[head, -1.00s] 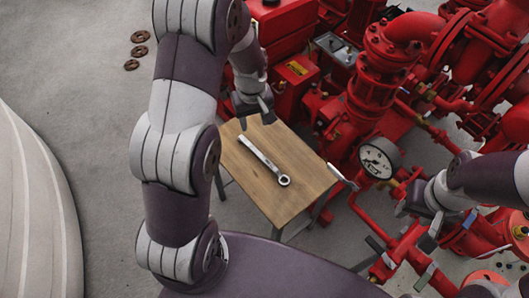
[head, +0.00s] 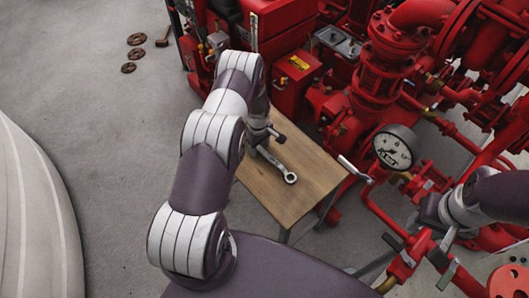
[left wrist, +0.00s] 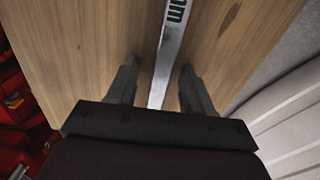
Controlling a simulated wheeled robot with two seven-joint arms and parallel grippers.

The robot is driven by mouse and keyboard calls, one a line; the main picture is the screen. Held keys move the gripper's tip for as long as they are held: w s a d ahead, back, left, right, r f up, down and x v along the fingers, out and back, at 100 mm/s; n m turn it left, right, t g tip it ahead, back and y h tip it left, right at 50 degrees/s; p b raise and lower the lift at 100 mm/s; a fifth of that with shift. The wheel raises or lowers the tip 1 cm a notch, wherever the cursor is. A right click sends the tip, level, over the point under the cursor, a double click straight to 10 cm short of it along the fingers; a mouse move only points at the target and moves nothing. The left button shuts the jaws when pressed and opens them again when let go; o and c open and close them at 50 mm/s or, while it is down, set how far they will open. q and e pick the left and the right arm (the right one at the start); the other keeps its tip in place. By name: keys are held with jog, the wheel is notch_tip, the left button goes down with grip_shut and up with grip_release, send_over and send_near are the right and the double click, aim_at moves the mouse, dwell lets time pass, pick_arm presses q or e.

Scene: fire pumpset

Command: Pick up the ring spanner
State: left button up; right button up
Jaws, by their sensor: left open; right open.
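The silver ring spanner (head: 277,166) lies on the small wooden table (head: 309,160), its ring end toward the lower right. My left gripper (head: 264,140) is over the table at the spanner's upper-left end and hides part of the handle. In the left wrist view, the spanner's shaft (left wrist: 168,60) with dark lettering runs between the two open fingers of my left gripper (left wrist: 157,88), with a gap on each side. Whether the fingers reach down beside the shaft is hard to tell. My right gripper (head: 446,258) is open and empty at the right, away from the table.
Red pump machinery (head: 372,80) with pipes stands behind and right of the table. A pressure gauge (head: 394,147) and a lever (head: 354,168) are close to the table's right edge. Rusty rings (head: 132,54) and a hammer-like tool (head: 163,38) lie on open floor at the far left.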

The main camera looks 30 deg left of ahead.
pick_arm(q)
jog(key=shift+s+d+r, duration=0.1)
grip_shut()
